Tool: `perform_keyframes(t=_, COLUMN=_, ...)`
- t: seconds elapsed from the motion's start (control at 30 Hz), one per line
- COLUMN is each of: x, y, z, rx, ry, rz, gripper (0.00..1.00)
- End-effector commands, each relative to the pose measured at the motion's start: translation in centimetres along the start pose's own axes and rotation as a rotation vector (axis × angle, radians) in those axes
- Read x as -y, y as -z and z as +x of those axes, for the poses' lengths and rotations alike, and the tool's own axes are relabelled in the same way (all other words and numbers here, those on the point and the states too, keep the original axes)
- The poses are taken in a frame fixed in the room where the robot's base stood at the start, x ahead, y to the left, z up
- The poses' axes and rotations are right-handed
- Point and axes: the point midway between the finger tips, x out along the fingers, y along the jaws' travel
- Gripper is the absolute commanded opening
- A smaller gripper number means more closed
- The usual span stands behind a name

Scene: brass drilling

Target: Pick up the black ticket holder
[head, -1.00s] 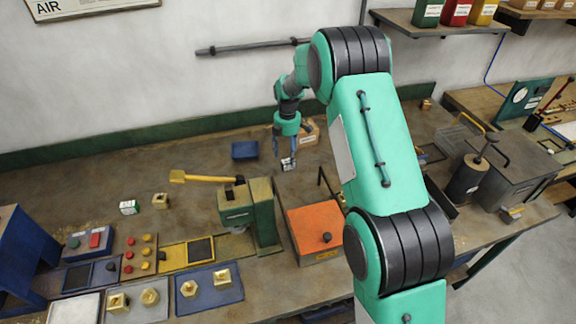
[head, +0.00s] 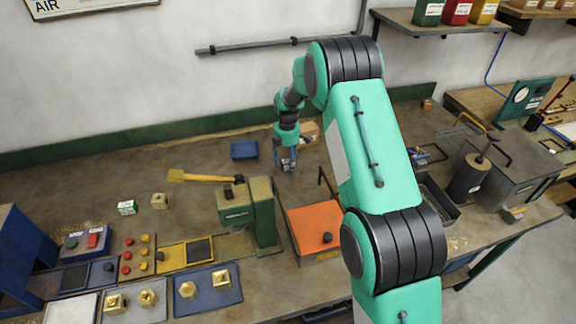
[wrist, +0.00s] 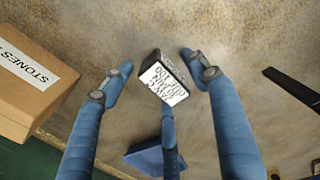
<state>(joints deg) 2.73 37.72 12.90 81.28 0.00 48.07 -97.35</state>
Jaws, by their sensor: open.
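The black ticket holder (wrist: 172,72) is a small dark block with a white handwritten ticket on its face. In the wrist view it stands on the bench between the two blue side fingers of my gripper (wrist: 157,62), with a visible gap on each side. Another dark finger reaches up below it and overlaps its lower end; whether they touch I cannot tell. My gripper is open. In the head view my gripper (head: 287,162) is low over the bench at the holder, and its fingers partly hide the holder.
A cardboard box (wrist: 35,85) labelled STONES stands close on the left in the wrist view. A small blue tray (head: 243,150) lies left of my gripper in the head view. A green press (head: 262,215) and an orange-topped box (head: 315,220) stand nearer.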

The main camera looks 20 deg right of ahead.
Motion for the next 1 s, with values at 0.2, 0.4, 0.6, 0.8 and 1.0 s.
perform_keyframes(t=0.2, x=0.01, y=0.00, z=-0.01, rx=0.000, ry=0.000, rz=0.000, gripper=0.59)
perform_keyframes(t=0.4, x=0.01, y=0.00, z=0.00, rx=0.000, ry=0.000, rz=0.000, gripper=0.29)
perform_keyframes(t=0.6, x=0.01, y=0.00, z=-0.01, rx=0.000, ry=0.000, rz=0.000, gripper=0.09)
perform_keyframes(t=0.8, x=0.00, y=0.00, z=-0.03, rx=0.000, ry=0.000, rz=0.000, gripper=0.09)
perform_keyframes(t=1.0, x=-0.02, y=0.00, z=-0.39, rx=0.000, ry=-0.001, rz=0.000, gripper=0.09)
